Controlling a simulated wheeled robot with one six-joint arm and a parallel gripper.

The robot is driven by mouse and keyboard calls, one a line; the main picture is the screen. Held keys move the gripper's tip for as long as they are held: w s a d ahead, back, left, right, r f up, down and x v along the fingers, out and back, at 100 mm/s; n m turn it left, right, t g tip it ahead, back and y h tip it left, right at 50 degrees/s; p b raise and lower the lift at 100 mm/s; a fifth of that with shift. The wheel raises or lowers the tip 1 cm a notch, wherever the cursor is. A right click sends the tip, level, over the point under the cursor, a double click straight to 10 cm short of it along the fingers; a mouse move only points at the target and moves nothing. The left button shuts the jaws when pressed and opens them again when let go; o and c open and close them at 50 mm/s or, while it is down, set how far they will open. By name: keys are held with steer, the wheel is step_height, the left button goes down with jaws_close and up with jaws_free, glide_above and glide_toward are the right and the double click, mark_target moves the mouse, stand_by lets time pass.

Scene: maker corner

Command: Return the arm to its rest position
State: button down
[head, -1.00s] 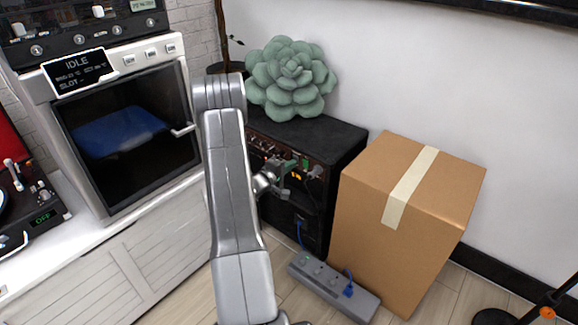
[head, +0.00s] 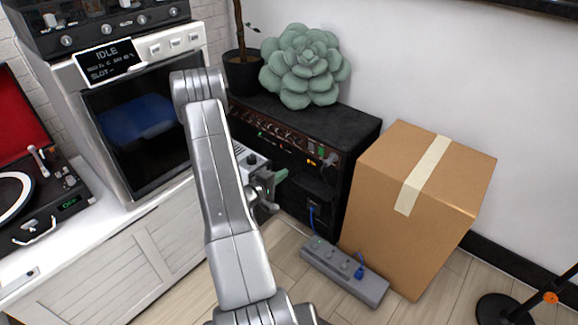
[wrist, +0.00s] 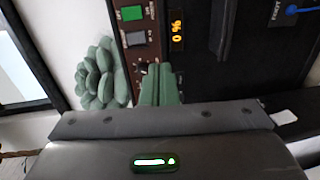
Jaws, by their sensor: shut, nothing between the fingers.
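My gripper (head: 278,190) is in front of the lower left part of the black amplifier (head: 355,150), at the end of my raised grey arm, in the head view. Its green fingers (wrist: 160,84) are together with nothing between them in the wrist view. The fingers look apart from the panel, though I cannot tell the distance. My arm hides part of the oven and cabinet.
A taped cardboard box (head: 412,225) stands right of the amplifier. A power strip (head: 345,273) with a blue plug lies on the floor. A green succulent cushion (head: 305,66) sits on the amplifier. The oven (head: 135,125) and turntable (head: 35,195) are at left.

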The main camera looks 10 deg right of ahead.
steer(key=shift+s+a+f, duration=0.1)
steer(key=shift+s+a, duration=0.15)
steer(key=shift+a, duration=0.1)
